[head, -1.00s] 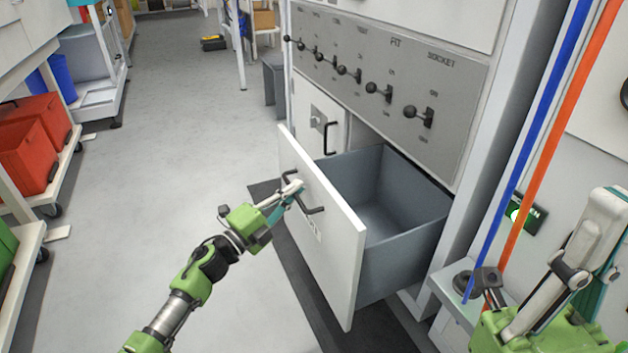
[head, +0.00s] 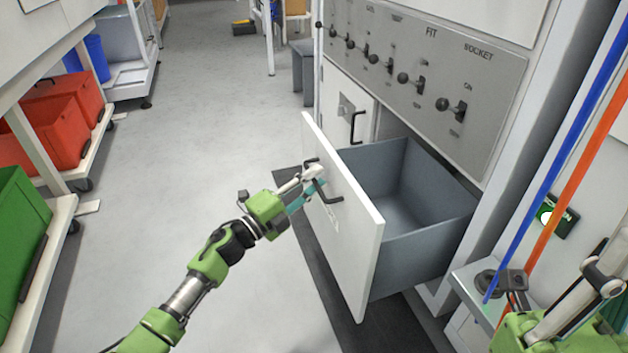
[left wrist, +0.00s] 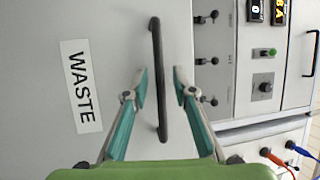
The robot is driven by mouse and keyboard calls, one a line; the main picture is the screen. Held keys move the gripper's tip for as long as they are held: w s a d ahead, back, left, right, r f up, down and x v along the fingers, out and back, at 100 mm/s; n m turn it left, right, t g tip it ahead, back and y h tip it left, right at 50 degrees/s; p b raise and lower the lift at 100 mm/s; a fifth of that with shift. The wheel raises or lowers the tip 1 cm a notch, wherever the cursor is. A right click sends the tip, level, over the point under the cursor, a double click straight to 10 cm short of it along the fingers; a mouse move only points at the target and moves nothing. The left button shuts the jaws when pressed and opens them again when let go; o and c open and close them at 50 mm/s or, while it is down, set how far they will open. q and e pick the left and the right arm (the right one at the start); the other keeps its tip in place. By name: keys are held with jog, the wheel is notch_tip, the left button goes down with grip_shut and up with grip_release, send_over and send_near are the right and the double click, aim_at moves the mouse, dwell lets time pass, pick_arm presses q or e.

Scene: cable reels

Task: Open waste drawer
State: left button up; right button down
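The waste drawer's white front (head: 345,215) stands well out from the cabinet in the head view, and its grey, empty-looking bin (head: 415,240) shows behind it. In the left wrist view the front (left wrist: 95,35) bears a WASTE label (left wrist: 81,86) and a black bar handle (left wrist: 159,80). My left gripper (head: 316,186) is at this handle. In the left wrist view its fingertips (left wrist: 161,88) lie on either side of the bar, with a visible gap on each side. My right gripper (head: 602,275) is at the lower right, cut off by the frame edge, away from the drawer.
The cabinet has a switch panel (head: 425,75) above and a small door with a black handle (head: 357,127) beside the drawer. Blue (head: 560,150) and orange (head: 585,165) cables hang at the right. Shelving with red bins (head: 55,130) is at the left. Floor between is clear.

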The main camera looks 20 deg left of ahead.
pick_arm(q)
jog(key=v, duration=1.2)
